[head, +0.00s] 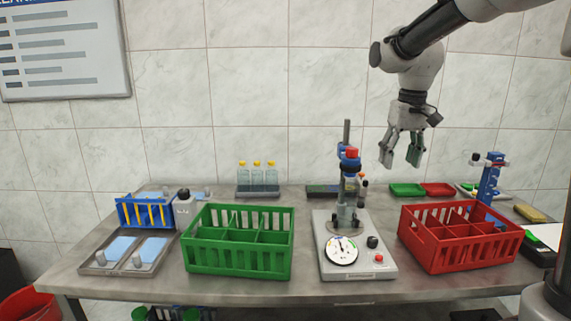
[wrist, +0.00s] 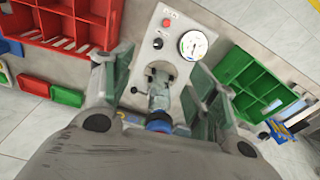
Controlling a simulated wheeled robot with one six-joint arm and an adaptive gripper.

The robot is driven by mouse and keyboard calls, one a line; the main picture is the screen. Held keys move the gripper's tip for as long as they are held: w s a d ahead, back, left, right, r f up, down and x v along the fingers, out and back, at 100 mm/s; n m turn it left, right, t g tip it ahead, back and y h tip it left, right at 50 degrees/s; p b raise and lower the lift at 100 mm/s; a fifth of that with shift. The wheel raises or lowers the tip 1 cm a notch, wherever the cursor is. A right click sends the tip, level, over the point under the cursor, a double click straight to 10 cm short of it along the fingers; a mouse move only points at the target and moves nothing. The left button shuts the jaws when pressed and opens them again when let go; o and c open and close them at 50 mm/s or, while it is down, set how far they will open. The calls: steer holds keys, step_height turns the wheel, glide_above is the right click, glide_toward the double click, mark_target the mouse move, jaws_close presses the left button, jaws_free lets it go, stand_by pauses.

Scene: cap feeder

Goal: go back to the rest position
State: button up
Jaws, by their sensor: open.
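My gripper (head: 401,160) hangs above the back of the bench in the head view, right of the cap feeder (head: 350,240). Its fingers point down, are apart and have nothing between them. In the wrist view my gripper (wrist: 160,95) is open, and the grey feeder base with its dial (wrist: 192,43) shows beyond the fingers. The feeder's blue and red top (head: 349,158) stands upright on its column, apart from my gripper.
A green crate (head: 238,262) stands left of the feeder and a red crate (head: 462,262) right of it. Green (head: 406,190) and red (head: 438,189) trays lie at the back. Bottles (head: 257,175) stand in a rack by the wall. The air around my gripper is clear.

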steer(key=s+d+f+t, duration=0.1)
steer(key=s+d, duration=0.2)
steer(key=s, duration=1)
steer(key=s+d+f+m+t, duration=0.1)
steer(key=s+d, duration=0.3)
steer(key=s, duration=0.9)
steer(key=shift+d+f+t, duration=0.15)
steer(key=shift+t, duration=0.55)
